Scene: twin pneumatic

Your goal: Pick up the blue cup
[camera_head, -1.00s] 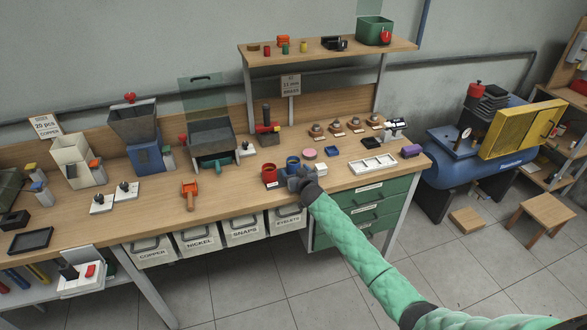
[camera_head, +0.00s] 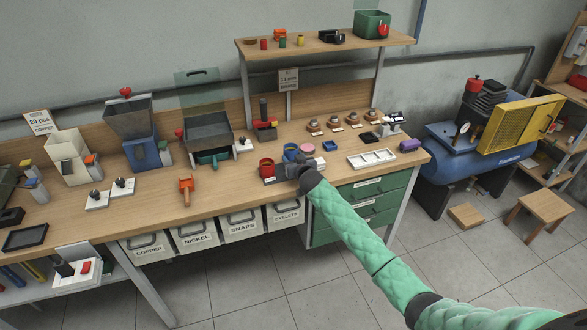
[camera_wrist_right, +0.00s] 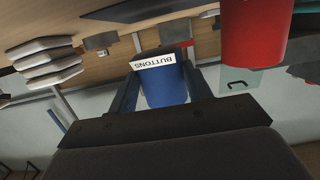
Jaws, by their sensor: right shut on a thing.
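The blue cup (camera_wrist_right: 165,86) carries a white BUTTONS label and sits between the two dark fingers of my right gripper (camera_wrist_right: 162,80) in the right wrist view. In the head view the blue cup (camera_head: 291,148) is near the bench's front edge, partly hidden by my right gripper (camera_head: 298,161). The gripper is shut on it. I cannot tell for sure whether the cup is clear of the bench. My left gripper is not in view.
A red cup (camera_head: 266,167) stands just left of the blue one, and it looms close in the right wrist view (camera_wrist_right: 250,32). A white sectioned tray (camera_head: 371,160) lies to the right. An orange scoop (camera_head: 186,186) lies to the left. Bare wood lies between the scoop and red cup.

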